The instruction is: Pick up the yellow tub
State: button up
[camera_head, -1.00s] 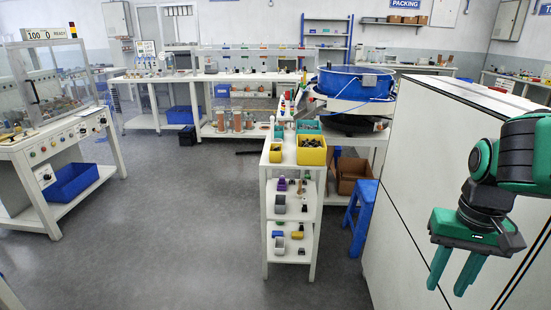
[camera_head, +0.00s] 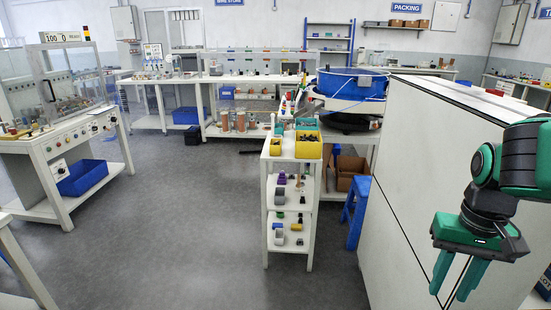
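A yellow tub (camera_head: 308,151) stands on the top shelf of a narrow white rack (camera_head: 265,205), at its front right corner. Dark small parts seem to lie in it. A smaller yellow bin (camera_head: 275,149) stands to its left, and teal bins (camera_head: 306,124) stand behind. My gripper (camera_head: 450,293) hangs at the lower right with its two green fingers apart and nothing between them. It is far to the right of the tub and much nearer to the camera.
A large white cabinet (camera_head: 420,170) stands between my arm and the rack. A blue stool (camera_head: 357,212) is right of the rack. A machine bench (camera_head: 70,150) stands at left, and a table edge (camera_head: 20,262) shows at lower left. The grey floor (camera_head: 190,220) between is clear.

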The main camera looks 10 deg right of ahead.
aim_at(276, 143)
jog(key=k, duration=0.95)
jog(key=u, duration=0.45)
jog(key=i, duration=0.85)
jog(key=u, duration=0.4)
jog(key=i, duration=1.2)
jog(key=z, duration=0.8)
jog(key=i, duration=0.85)
jog(key=z, duration=0.05)
